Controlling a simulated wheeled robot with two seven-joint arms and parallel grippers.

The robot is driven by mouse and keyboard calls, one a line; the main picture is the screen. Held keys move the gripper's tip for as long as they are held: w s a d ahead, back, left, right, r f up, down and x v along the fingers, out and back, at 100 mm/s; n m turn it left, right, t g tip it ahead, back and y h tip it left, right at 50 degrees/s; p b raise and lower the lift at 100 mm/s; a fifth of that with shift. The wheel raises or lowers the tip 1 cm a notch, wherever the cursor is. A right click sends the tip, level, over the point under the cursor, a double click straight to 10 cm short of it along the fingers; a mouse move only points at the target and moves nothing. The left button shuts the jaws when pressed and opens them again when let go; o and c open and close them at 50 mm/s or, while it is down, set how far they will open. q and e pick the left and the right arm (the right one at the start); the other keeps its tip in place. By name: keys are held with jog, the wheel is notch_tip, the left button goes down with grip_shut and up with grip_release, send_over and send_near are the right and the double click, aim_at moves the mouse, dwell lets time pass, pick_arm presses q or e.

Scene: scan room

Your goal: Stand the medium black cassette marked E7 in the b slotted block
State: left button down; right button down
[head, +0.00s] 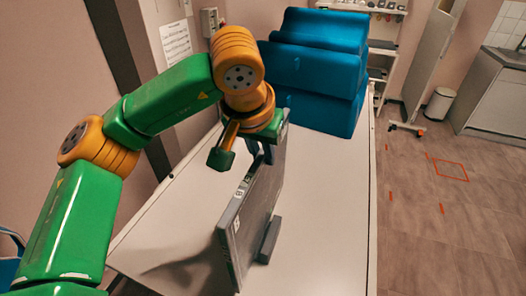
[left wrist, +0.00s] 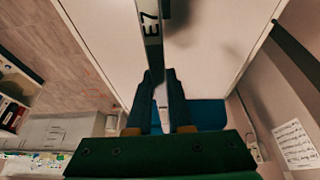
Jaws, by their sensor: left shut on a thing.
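The black cassette (head: 258,208) is a thin dark panel standing on edge, upright, above the white table. A dark grey slotted block (head: 269,241) shows low at the cassette's right side. The cassette hides part of it, its letter is not readable, and I cannot tell whether the cassette sits in its slot. My right gripper is not in view.
The white table (head: 325,215) is clear to the right of the block. Stacked blue cushions (head: 318,75) stand at the table's far end. A wall runs along the left. Open floor (head: 440,220) lies to the right, with a white bin (head: 439,103) farther back.

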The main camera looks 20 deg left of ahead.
aim_at(263, 174)
pick_arm(q)
jog(key=shift+f+b, duration=2.05)
jog(key=shift+f, duration=0.45)
jog(key=c, duration=1)
grip_release()
jog(key=shift+o, duration=1.3)
jog(key=shift+s, duration=0.15)
